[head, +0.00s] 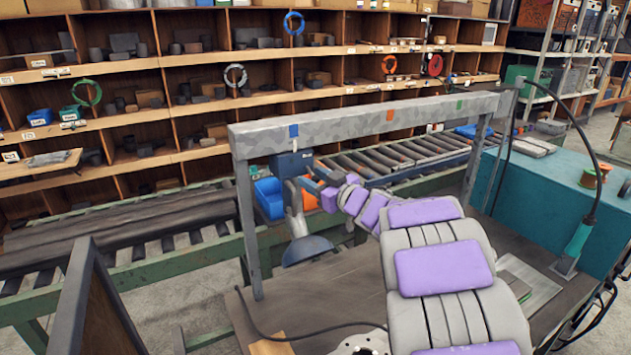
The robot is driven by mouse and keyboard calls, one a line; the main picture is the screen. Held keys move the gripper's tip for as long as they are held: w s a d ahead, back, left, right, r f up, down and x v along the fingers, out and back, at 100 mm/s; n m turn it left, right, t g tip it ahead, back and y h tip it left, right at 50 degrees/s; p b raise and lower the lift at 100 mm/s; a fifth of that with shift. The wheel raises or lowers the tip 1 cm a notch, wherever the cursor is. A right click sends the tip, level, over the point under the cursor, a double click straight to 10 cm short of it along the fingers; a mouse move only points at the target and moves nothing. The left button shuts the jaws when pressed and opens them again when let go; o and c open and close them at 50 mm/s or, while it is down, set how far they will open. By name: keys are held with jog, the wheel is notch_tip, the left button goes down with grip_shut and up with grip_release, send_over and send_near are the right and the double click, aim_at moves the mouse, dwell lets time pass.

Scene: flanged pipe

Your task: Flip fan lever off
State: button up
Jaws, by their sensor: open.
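A dark blue-grey box (292,164) hangs under the left end of the grey overhead beam. A grey pipe-like part runs down from it to a flared blue-grey hood (307,250), which looks like the fan's housing. I cannot make out a separate lever; it may be hidden by my gripper or too small to see. My gripper (310,184) is at the end of my arm, just right of and slightly below the box. It is open and small in view, and I see nothing held in it. I cannot tell whether it touches the box or pipe.
The grey beam (365,122) with coloured squares spans above a dark workbench (245,315). Blue (268,197) and orange (310,201) bins stand behind the hood. A teal cabinet (545,205) is at right. Roller conveyors (420,152) and full shelves lie behind.

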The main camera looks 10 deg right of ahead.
grip_shut()
jog(key=shift+f+t, duration=0.3)
jog(key=shift+w+t+y+b, duration=0.1)
jog(key=shift+t+y+b, duration=0.25)
jog(key=shift+t+y, duration=0.05)
grip_release()
dwell(0.4)
jog(key=p+v, duration=0.3)
jog(key=v, duration=1.4)
jog(key=shift+f, duration=0.15)
jog(key=shift+d, duration=0.1)
